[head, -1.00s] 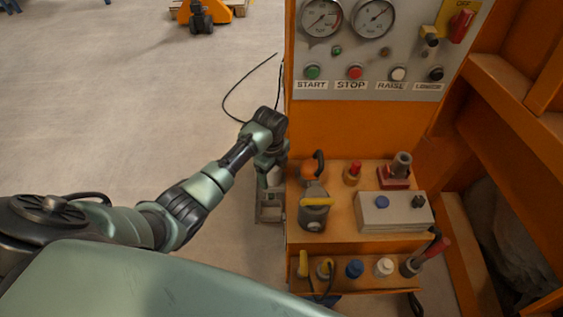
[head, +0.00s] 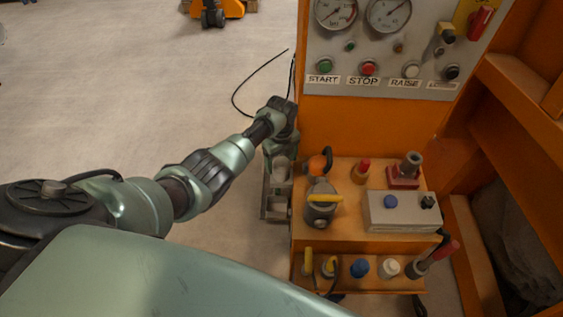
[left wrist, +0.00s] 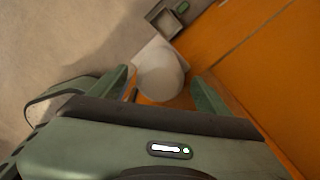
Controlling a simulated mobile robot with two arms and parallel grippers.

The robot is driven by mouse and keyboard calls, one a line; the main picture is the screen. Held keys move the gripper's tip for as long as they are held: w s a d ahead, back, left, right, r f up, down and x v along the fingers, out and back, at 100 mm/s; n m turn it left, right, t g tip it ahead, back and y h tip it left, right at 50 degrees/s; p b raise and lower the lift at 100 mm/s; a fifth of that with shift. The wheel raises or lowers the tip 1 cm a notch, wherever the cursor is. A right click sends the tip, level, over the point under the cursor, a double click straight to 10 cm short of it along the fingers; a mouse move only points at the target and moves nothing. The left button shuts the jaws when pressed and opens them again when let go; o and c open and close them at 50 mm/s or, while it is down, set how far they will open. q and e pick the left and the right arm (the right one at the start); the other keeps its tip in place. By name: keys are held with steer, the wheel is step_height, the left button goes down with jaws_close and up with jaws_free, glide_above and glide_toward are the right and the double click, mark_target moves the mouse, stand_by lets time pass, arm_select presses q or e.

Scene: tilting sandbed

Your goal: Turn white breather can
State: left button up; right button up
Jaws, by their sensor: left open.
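The white can (left wrist: 160,74) is a round, pale cylinder in the middle of the left wrist view, on a white bracket at the side of the orange cabinet. My left gripper (left wrist: 159,83) is open, with one green finger on each side of the can. Gaps seem to show between fingers and can; contact cannot be told. In the head view my left gripper (head: 279,146) points down beside the cabinet's left side, and a pale round part (head: 281,168) shows below it, partly hidden. My right gripper is not in view.
The orange cabinet (head: 345,125) carries gauges and buttons. Its shelf (head: 340,236) holds a lantern-like item (head: 321,205), a grey box (head: 402,217) and several knobs. A grey open frame (left wrist: 168,18) sits beyond the can. A black cable (head: 240,95) lies on open floor left.

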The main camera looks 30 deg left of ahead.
arm_select(q)
steer(key=shift+f, duration=0.15)
steer(key=c, duration=1.4)
